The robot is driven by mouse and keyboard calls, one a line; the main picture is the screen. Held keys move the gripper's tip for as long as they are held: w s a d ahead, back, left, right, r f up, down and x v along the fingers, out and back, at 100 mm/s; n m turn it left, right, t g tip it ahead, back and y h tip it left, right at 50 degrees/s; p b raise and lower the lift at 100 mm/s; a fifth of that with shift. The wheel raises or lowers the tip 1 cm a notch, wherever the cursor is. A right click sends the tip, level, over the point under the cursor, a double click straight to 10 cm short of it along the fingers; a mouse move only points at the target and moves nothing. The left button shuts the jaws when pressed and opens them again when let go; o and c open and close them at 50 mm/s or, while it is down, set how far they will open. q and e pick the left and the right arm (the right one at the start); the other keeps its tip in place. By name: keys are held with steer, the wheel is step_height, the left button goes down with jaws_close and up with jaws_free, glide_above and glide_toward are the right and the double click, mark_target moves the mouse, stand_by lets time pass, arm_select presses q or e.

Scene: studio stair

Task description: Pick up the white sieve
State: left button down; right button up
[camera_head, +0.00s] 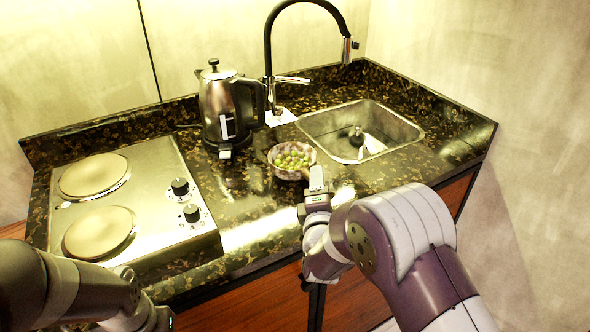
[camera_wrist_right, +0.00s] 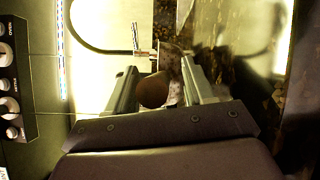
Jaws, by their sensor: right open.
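A small pale round bowl-shaped thing, which looks like the white sieve (camera_head: 278,166), stands on the dark counter in front of the sink and holds several small green round pieces (camera_head: 292,157). A short brown part at its near right side points toward my right gripper. My right gripper (camera_head: 316,181) is open just in front of it, close to its near right edge. In the right wrist view, a rounded brown thing (camera_wrist_right: 152,91) shows between the fingers; it may be the handle, and contact cannot be told. My left arm shows at lower left, its fingers out of view.
A metal kettle (camera_head: 217,104) stands behind and left of the sieve. A sink (camera_head: 396,132) with a tall black tap (camera_head: 268,52) lies behind right. A hob with two plates (camera_head: 152,160) fills the left. The counter's front edge runs under my right gripper.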

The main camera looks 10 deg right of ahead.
steer(key=shift+r, duration=0.1)
steer(key=c, duration=0.4)
jaws_close()
